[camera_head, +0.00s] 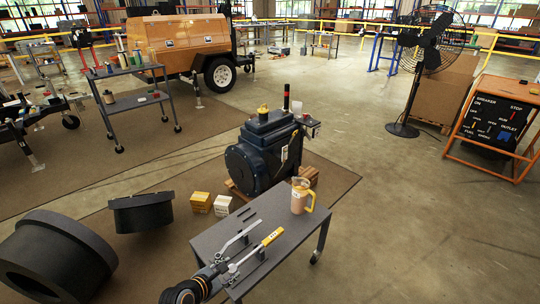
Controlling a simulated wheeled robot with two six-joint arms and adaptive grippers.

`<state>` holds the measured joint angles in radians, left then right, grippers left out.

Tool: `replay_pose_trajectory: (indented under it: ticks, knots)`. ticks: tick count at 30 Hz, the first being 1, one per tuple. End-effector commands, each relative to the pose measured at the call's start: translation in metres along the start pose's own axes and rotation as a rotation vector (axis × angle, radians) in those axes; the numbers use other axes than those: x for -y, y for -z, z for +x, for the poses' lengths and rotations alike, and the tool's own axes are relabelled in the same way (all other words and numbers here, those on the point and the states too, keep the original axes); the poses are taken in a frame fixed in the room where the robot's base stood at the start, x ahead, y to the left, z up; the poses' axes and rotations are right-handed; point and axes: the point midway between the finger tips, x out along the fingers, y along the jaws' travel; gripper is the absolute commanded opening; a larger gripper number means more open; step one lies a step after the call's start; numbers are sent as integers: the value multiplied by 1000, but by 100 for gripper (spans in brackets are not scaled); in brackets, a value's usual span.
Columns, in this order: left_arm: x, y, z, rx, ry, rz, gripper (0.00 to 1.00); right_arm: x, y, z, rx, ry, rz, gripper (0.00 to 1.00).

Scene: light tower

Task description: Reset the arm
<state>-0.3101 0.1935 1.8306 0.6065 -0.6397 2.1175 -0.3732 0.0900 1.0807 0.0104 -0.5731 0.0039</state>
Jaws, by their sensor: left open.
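My left gripper (268,231) reaches in from the bottom of the view, over the grey cart top (225,238). Its two fingers are spread apart, with nothing seen between them. One finger is silver and the other has a yellow part. A jug with a yellow handle (299,197) stands upright on the cart's far right corner, beyond the fingertips and apart from them. My right gripper is out of view.
A dark blue engine-like unit (262,158) stands behind the cart. Black cylindrical parts (142,212) and small boxes (200,202) lie at left. A tool trolley (135,101), orange trailer (180,42), fan (430,45) and breaker panel (496,122) stand farther back. Floor at right is open.

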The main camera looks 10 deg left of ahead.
Motion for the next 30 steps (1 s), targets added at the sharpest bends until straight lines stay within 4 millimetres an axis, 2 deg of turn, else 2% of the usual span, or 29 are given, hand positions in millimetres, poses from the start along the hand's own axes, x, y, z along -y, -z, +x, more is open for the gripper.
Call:
replay_pose_trajectory:
  ticks: [2,5,9,12,15,18,24,26,30]
  knots:
    - [4,10,2,-21,6,45,42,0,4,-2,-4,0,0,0]
    - [24,56,11,-115,46,285,42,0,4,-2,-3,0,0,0]
    - [73,151,14,-270,219,827,42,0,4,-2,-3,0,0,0]
    - [111,211,5,-316,401,1206,42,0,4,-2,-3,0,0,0]
    - [144,258,-9,-305,583,1518,42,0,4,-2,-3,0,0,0]
    - [174,295,-25,-252,756,1775,42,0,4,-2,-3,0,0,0]
    - [228,354,-62,-41,1079,2201,42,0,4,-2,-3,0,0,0]
    - [220,336,-82,-41,1078,2205,42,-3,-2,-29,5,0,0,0]
    - [220,324,-114,-40,1085,2197,42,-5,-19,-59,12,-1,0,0]
